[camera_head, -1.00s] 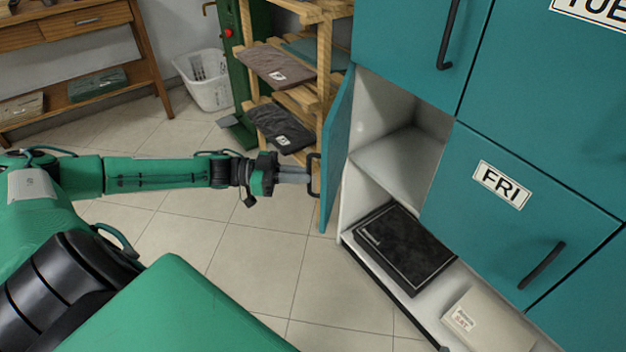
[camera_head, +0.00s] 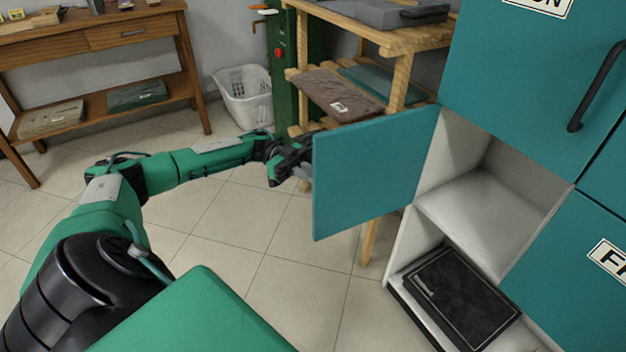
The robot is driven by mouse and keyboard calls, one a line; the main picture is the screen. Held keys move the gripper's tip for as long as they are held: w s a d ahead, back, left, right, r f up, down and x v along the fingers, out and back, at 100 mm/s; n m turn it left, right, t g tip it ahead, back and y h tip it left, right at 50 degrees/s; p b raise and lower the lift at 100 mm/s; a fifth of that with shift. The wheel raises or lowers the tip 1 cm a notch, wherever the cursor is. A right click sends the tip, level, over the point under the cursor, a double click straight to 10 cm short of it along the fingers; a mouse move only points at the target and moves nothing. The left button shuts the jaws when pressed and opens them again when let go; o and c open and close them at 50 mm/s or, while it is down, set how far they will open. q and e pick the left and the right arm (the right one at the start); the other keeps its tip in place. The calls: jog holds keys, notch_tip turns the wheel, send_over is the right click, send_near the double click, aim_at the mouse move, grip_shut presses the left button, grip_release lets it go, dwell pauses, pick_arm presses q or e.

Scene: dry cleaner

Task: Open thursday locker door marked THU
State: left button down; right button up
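A teal locker door (camera_head: 375,170) stands swung wide open, hinged at its right edge, with its inner face towards me. Its outer face, handle and any THU label are hidden from here. Behind it to the right, the white open compartment (camera_head: 487,213) shows a bare upper level. My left gripper (camera_head: 303,172) is at the door's left edge, partly behind it. Its fingertips are hidden, so I cannot tell whether it grips the handle. My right gripper is not in view.
The FRI door (camera_head: 570,285) is shut, right of the open compartment. A black flat box (camera_head: 462,298) lies on the compartment's bottom. A wooden rack (camera_head: 400,75) with folded clothes stands behind the open door. A white basket (camera_head: 246,95) is further back. The tiled floor at left is clear.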

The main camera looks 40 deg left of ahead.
pick_arm(q)
jog(key=shift+w+a+r, duration=0.1)
jog(key=shift+w+a, duration=0.3)
jog(key=shift+w, duration=0.15)
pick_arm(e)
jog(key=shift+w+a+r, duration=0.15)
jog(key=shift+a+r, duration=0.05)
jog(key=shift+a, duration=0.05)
pick_arm(q)
jog(key=c, duration=1.8)
grip_release()
jog(key=shift+d, duration=0.1)
jog(key=o, duration=0.3)
jog(key=shift+w+d, duration=0.2)
jog(key=shift+w, duration=0.05)
jog(key=shift+a, duration=0.1)
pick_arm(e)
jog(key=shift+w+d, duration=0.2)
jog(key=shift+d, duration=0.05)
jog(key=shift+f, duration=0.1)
